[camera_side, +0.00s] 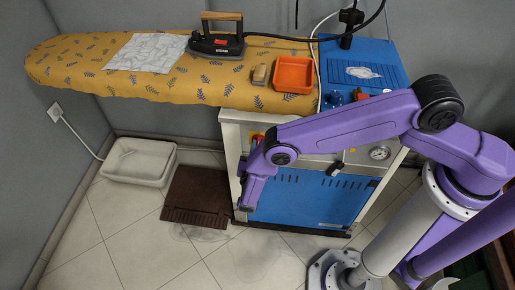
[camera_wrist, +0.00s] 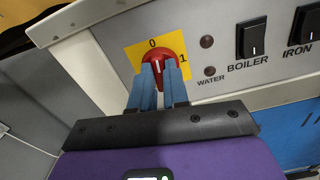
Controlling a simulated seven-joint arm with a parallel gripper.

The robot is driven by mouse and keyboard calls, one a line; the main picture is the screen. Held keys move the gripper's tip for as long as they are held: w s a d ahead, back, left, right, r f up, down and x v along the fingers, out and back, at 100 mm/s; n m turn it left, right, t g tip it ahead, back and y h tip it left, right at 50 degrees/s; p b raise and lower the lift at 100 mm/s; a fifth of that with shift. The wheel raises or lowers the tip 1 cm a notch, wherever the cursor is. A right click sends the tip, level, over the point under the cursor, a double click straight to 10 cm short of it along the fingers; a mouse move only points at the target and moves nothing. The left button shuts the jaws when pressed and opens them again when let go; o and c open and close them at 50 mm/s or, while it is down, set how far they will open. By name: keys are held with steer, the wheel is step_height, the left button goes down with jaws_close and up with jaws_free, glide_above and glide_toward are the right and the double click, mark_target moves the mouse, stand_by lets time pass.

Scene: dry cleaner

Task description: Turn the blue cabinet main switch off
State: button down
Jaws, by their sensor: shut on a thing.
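The main switch is a red rotary knob (camera_wrist: 158,60) on a yellow plate (camera_wrist: 136,50) in the wrist view, marked 0 at the top and 1 at the right. My gripper (camera_wrist: 160,72) is shut on the knob, with a blue finger on either side of it. A short white mark on the knob looks roughly upright between the fingers; its exact setting is hard to tell.
Black BOILER (camera_wrist: 251,35) and IRON (camera_wrist: 305,25) switches sit right of the knob. A gauge (camera_side: 380,153) is on the panel's right. An iron (camera_side: 216,43) and an orange tray (camera_side: 294,74) rest on the board (camera_side: 150,85). A white basin (camera_side: 138,163) stands on the floor.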

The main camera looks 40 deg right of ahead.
steer(key=shift+n, duration=0.7)
steer(key=c, duration=1.1)
jaws_free()
steer(key=shift+a, duration=0.1)
steer(key=v, duration=1.7)
steer(key=shift+s+a+r, duration=0.1)
steer(key=shift+s, duration=0.1)
